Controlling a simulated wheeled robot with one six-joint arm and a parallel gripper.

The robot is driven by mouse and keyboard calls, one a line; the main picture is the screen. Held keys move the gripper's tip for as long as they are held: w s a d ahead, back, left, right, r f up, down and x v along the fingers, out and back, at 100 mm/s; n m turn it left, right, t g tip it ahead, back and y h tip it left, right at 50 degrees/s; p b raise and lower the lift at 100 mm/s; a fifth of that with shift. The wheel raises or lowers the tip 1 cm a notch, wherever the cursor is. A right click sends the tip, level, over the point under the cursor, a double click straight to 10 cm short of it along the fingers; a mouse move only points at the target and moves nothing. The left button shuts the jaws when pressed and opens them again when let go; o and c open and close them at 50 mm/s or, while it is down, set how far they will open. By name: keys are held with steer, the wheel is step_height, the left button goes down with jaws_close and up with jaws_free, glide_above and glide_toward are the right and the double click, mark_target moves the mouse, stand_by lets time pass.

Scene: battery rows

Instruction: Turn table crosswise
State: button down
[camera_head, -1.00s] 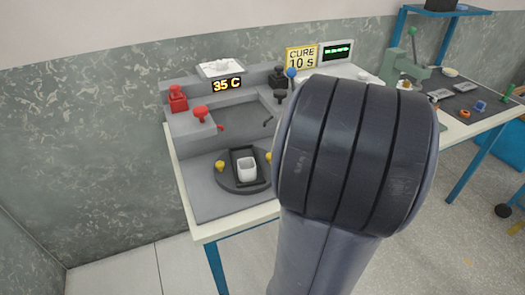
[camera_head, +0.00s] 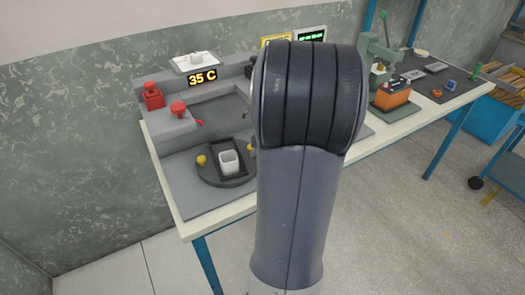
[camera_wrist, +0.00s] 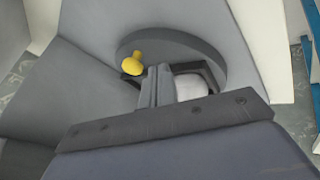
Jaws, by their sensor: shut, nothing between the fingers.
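The turntable is a dark grey disc (camera_head: 208,177) on the grey station at the table's near left corner; it also shows in the wrist view (camera_wrist: 205,52). A black frame on it holds a white cup (camera_head: 229,162). A yellow knob (camera_head: 201,160) stands at its left and another yellow knob (camera_head: 252,148) at its right, partly hidden by my arm. In the wrist view, my gripper (camera_wrist: 156,84) is shut and empty. It shows in front of the frame and cup, beside one yellow knob (camera_wrist: 132,64). I cannot tell whether it touches anything. My arm hides it in the head view.
Red handles (camera_head: 153,96) and a "35 C" display (camera_head: 202,77) stand behind the turntable. The pale table edge (camera_head: 225,218) runs close in front of the turntable. My arm covers the middle.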

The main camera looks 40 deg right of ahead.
steer(key=shift+w+d+f, duration=0.15)
steer(key=shift+w+d, duration=0.35)
steer(key=shift+w, duration=0.35)
steer(key=b, duration=0.2)
steer(key=shift+w+d+f+b, duration=0.2)
steer(key=shift+d+f+b, duration=0.1)
steer(key=shift+w+d+b, duration=0.15)
steer(key=shift+w+b, duration=0.1)
steer(key=shift+b, duration=0.55)
steer(key=shift+d+r, duration=0.1)
steer(key=shift+r, duration=0.15)
steer(key=shift+b, duration=0.3)
